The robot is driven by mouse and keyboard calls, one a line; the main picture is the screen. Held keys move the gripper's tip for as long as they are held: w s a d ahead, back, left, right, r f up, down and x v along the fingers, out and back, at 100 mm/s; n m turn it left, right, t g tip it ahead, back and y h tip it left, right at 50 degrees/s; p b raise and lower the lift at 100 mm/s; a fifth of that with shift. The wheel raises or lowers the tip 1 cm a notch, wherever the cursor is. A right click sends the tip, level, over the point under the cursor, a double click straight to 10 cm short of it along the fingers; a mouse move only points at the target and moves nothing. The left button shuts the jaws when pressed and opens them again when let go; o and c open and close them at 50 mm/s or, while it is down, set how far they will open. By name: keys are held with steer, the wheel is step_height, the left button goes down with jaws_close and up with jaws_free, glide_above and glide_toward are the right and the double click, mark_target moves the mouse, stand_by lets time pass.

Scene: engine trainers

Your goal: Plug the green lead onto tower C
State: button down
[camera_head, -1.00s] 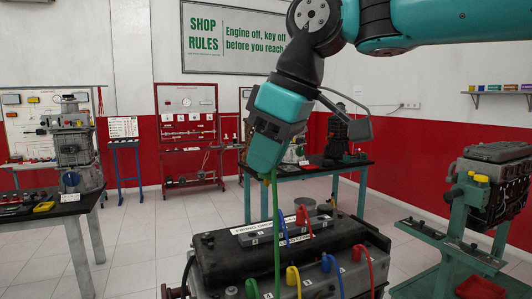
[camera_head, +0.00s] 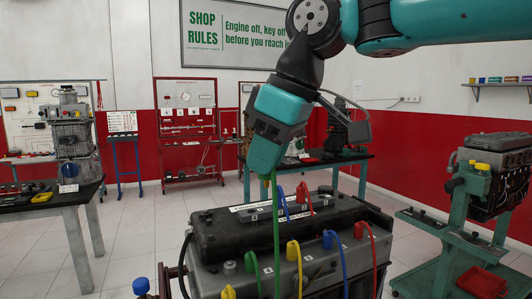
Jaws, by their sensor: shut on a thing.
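My gripper (camera_head: 263,168) is shut on the upper end of the green lead (camera_head: 276,225), above the left part of the black engine top (camera_head: 225,235). The lead hangs nearly straight down past the engine's front. The grey coil block (camera_head: 262,213) sits on top, below the gripper. A blue boot (camera_head: 281,192) and a red boot (camera_head: 303,190) stand there, right of the green lead. Tower C cannot be told apart; the letters are too small and the lead covers part of the block. Green (camera_head: 250,262), yellow (camera_head: 293,250), blue (camera_head: 328,240) and red (camera_head: 359,229) boots line the front.
A blue knob (camera_head: 141,286) and a yellow handle (camera_head: 228,292) show at the lower left. A bench (camera_head: 72,206) with an engine stands left, a green-legged table (camera_head: 290,163) behind, and a green engine stand (camera_head: 470,215) right. Tiled floor lies open between them.

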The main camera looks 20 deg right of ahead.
step_height(320, 180, down, 14)
steer(key=b, duration=1.2)
stand_by(0.5)
steer(key=shift+f, duration=0.2)
stand_by(0.5)
steer(key=shift+f+b, duration=2.3)
steer(key=shift+f, duration=0.3)
steer(key=shift+f+b, duration=0.5)
steer(key=shift+f, duration=0.35)
stand_by(0.4)
steer(key=c, duration=0.9)
jaws_free()
steer(key=shift+r, duration=0.1)
steer(key=p+v, duration=0.9)
steer(key=v, duration=0.8)
steer(key=shift+d+r+p, duration=0.1)
steer(key=shift+r+p, duration=0.05)
steer(key=shift+p, duration=0.25)
